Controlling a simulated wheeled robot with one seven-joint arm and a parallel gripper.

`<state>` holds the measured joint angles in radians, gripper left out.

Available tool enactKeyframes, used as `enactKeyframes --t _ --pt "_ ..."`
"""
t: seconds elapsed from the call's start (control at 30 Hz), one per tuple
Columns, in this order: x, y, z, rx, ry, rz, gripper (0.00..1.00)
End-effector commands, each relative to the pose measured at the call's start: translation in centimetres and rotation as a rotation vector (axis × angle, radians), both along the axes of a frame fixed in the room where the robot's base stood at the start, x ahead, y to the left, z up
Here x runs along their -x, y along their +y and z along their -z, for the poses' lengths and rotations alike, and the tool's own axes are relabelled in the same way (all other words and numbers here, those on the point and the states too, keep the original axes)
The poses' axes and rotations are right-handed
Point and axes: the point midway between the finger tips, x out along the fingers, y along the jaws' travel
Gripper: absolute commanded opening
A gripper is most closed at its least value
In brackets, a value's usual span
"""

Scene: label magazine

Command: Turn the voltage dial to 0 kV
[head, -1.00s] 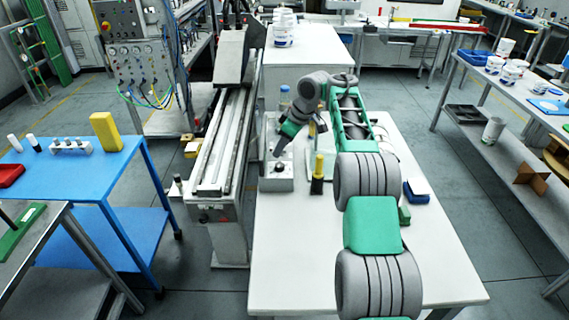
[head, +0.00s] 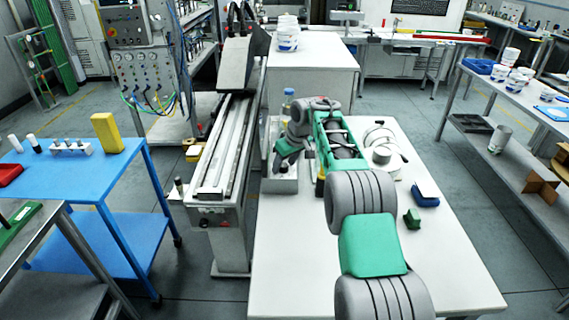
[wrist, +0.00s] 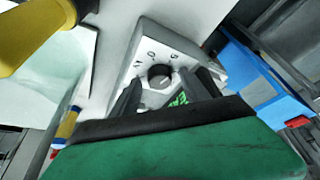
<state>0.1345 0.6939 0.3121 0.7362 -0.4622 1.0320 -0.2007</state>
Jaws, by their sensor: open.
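The voltage dial is a round black knob (wrist: 159,76) with a pale pointer line, on the face of a white box (wrist: 150,48). Dark marks, too small to read surely, stand around it. In the head view the box (head: 279,186) stands at the left edge of the white table, and the arm hides the knob. My gripper (wrist: 166,92) is open, one dark finger on each side of the knob in the wrist view. I cannot tell whether the fingers touch it. In the head view my gripper (head: 284,163) points down over the box.
A yellow-and-black bottle (head: 320,186) stands just right of the box, partly behind my arm. A long metal rail machine (head: 226,140) runs along the left. The table's front is clear.

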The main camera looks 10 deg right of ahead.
Motion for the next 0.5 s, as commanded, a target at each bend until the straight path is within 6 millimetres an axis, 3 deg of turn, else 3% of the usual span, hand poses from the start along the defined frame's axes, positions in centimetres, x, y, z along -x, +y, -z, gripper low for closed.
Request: enactKeyframes --t 0.17,0.5 --pt "-0.02 0.01 -0.02 0.000 -0.001 -0.001 0.54" --pt "0.00 0.02 -0.04 0.000 0.000 -0.001 0.27"
